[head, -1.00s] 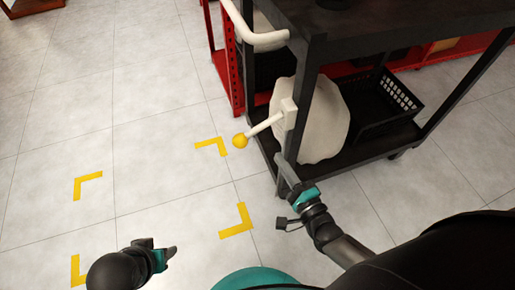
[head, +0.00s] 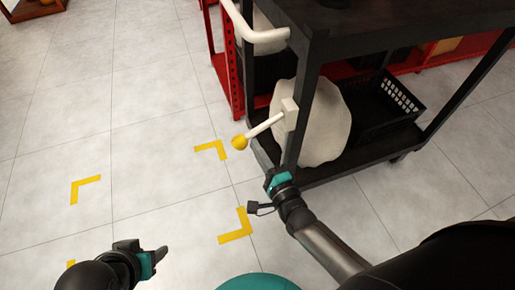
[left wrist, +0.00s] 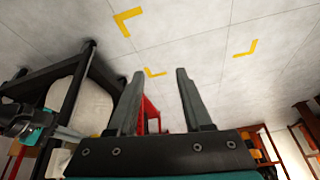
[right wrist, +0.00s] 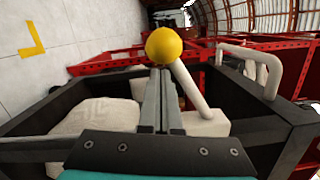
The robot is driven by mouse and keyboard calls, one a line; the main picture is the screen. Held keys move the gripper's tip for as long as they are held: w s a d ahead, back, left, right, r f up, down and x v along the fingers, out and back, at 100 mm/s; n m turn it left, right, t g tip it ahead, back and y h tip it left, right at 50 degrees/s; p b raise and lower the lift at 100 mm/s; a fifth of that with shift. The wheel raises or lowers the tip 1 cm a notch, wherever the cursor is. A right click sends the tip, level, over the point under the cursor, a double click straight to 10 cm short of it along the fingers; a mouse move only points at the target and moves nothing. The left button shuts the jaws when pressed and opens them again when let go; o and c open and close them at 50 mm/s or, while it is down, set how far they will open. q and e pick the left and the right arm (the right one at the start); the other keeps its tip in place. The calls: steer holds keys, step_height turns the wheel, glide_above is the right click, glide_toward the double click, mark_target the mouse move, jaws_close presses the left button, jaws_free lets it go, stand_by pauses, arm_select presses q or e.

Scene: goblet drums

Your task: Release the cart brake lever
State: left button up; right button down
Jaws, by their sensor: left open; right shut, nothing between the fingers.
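The brake lever (head: 263,126) is a pale rod with a yellow ball knob on the black cart's (head: 303,110) near corner post. In the head view it slants down and left from a pale block on the post. My right gripper (head: 258,145) is shut and empty, its fingertips just below and right of the knob. In the right wrist view the knob (right wrist: 164,46) sits just past the closed fingertips (right wrist: 162,75); I cannot tell whether they touch. My left gripper (head: 164,252) is open and empty over the floor; its fingers stand apart in the left wrist view (left wrist: 160,78).
A pale sack (head: 325,125) and a black crate (head: 400,95) stand on the cart's lower shelf. A white push handle (head: 262,37) sticks out above the lever. A red rack (head: 229,85) stands behind. Yellow corner marks (head: 238,228) lie on clear floor to the left.

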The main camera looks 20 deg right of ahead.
mark_target(247, 136)
steer(key=a+r+m+p, duration=0.1)
steer(key=r+m, duration=0.1)
steer(key=m, duration=0.1)
steer(key=r+m+p, duration=0.1)
steer(key=r+m, duration=0.1)
steer(key=m, duration=0.1)
steer(key=a+r+m+t+p, duration=0.1)
steer(key=r+m, duration=0.2)
steer(key=shift+a+r+h, duration=0.1)
steer(key=shift+a+h, duration=0.2)
steer(key=shift+h, duration=0.1)
arm_select(q)
step_height(247, 136, down, 6)
steer(key=g, duration=0.1)
steer(key=shift+s, duration=0.1)
